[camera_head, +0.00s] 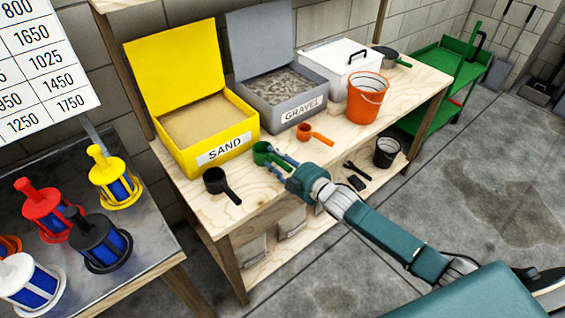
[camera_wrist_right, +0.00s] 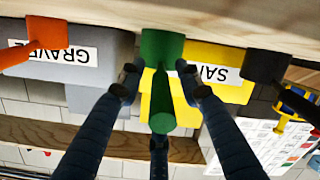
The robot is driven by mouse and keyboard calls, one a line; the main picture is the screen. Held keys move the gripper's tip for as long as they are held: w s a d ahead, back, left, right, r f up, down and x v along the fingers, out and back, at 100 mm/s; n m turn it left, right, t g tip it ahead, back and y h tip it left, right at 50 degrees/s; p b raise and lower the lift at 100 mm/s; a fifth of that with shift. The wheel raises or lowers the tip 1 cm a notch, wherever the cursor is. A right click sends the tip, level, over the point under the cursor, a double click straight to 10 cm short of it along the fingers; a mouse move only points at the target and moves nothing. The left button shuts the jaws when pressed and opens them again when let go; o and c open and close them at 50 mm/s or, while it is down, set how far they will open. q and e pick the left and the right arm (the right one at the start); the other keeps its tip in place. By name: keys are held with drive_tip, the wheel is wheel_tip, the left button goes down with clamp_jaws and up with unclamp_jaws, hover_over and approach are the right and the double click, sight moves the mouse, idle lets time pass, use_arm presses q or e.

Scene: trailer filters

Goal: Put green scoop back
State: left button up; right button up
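The green scoop (camera_head: 262,153) is on the wooden bench in front of the yellow SAND box (camera_head: 215,150). In the right wrist view the green scoop (camera_wrist_right: 162,100) is in the middle, its handle pointing toward the camera. My right gripper (camera_head: 278,162) is at the scoop's handle. In the wrist view its blue-black fingers (camera_wrist_right: 157,76) are spread on both sides of the handle, with gaps visible between fingers and handle. A third finger (camera_wrist_right: 158,150) is below the handle's end. My left gripper is not in view.
A black scoop (camera_head: 217,183) is left of the green one and an orange scoop (camera_head: 314,134) is right of it. The grey GRAVEL box (camera_head: 281,98), orange bucket (camera_head: 366,98) and white box (camera_head: 342,72) stand behind. Filters (camera_head: 112,180) stand on the left table.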

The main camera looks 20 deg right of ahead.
drive_tip(key=v, duration=1.2)
drive_tip(key=shift+a, duration=0.1)
drive_tip(key=shift+f, duration=0.1)
drive_tip(key=s+d+f+m+g+h, duration=0.2)
drive_tip(key=s+f, duration=0.3)
drive_tip(key=f, duration=0.6)
drive_tip(key=s+d+f+m+g+h, duration=0.1)
drive_tip(key=s+d+f+m+g, duration=0.3)
drive_tip(key=f, duration=0.7)
drive_tip(key=s+d+f+h, duration=0.1)
drive_tip(key=s+f+h, duration=0.1)
drive_tip(key=s+f, duration=0.65)
drive_tip(key=s+a+f+m+g, duration=0.1)
drive_tip(key=s+a+f+g, duration=0.1)
drive_tip(key=s+f, duration=0.4)
drive_tip(key=s+a+f+m+g, duration=0.1)
drive_tip(key=s+a+f+g, duration=0.2)
drive_tip(key=s+f, duration=0.4)
drive_tip(key=s+a+f+m+g, duration=0.1)
drive_tip(key=s+f, duration=0.5)
drive_tip(key=s, duration=1.2)
drive_tip(key=shift+a+f+g, duration=0.4)
drive_tip(key=shift+a+g, duration=0.35)
drive_tip(key=shift+g, duration=0.05)
